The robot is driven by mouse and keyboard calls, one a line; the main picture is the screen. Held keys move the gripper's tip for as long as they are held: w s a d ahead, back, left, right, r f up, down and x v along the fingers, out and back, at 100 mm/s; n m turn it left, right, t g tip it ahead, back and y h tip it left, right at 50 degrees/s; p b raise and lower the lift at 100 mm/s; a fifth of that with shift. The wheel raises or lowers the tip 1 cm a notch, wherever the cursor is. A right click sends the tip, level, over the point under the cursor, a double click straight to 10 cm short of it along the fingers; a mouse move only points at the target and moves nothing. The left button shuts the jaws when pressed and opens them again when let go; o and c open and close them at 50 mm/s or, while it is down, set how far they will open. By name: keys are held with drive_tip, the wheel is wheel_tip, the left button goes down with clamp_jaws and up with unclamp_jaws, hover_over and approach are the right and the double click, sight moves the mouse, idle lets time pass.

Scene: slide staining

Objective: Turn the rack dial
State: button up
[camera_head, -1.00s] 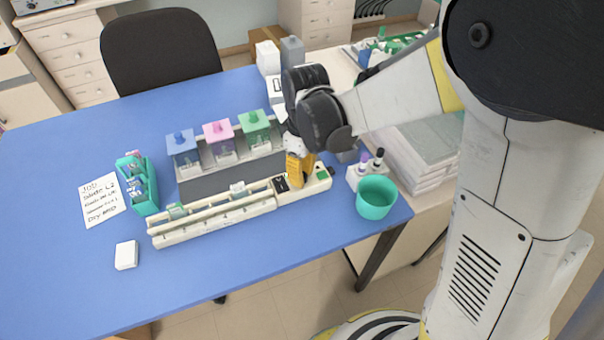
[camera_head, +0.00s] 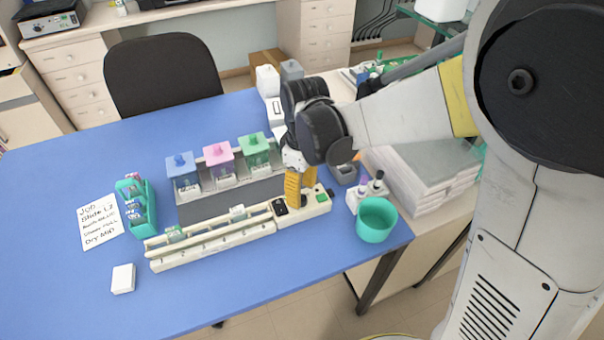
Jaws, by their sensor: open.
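The cream staining rack (camera_head: 215,243) lies along the front of the blue table, with small slides in it. Its control box (camera_head: 312,208) is at the right end, with a black panel (camera_head: 280,208) and a green patch (camera_head: 321,197). My gripper (camera_head: 294,202) points down with its yellow fingers at the control box, just right of the black panel. It is open. The fingers cover part of the box, and I cannot make out the dial clearly or tell whether the fingers touch it.
Blue (camera_head: 182,171), pink (camera_head: 219,161) and green (camera_head: 254,151) lidded jars stand in a grey holder behind the rack. A teal cup (camera_head: 375,221) and a small bottle holder (camera_head: 360,203) are at the right. A teal slide holder (camera_head: 146,219), note (camera_head: 99,221) and white block (camera_head: 123,279) are left.

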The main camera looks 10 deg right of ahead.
sight(302, 196)
wheel_tip(302, 196, up, 10)
drive_tip(key=shift+w+d+f, duration=0.15)
drive_tip(key=shift+f, duration=0.05)
idle(0.3)
drive_tip(key=s+d+r+m+t, duration=0.2)
drive_tip(key=s+d+m+t, duration=0.5)
drive_tip(key=s+d+m, duration=0.4)
drive_tip(key=shift+s+d+r+t, duration=0.2)
drive_tip(key=shift+d+r+t, duration=0.2)
drive_tip(key=shift+d, duration=0.7)
